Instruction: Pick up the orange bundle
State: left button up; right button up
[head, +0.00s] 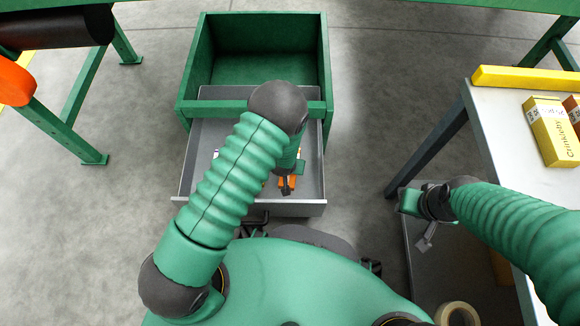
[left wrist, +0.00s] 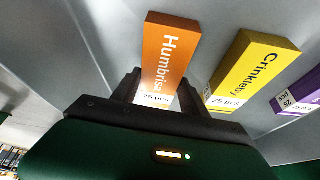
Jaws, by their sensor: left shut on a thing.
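The orange bundle (left wrist: 170,50), labelled "Humbris" with a white "25 pcs" strip, lies in the grey drawer (head: 240,207). My left gripper (left wrist: 157,88) is shut on its near end, with one dark finger on each side. In the head view a little orange of the bundle (head: 291,182) shows by my left gripper (head: 286,187); my left arm hides most of the drawer's inside. My right gripper (head: 424,240) is at the right, by the white-topped table, away from the bundle; its fingers are too unclear to judge.
A yellow "Crinkleby" bundle (left wrist: 255,65) and a purple bundle (left wrist: 298,93) lie right of the orange one. An open green box (head: 255,60) stands behind the drawer.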

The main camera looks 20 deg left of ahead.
pick_arm(q)
jog(key=c, duration=0.4)
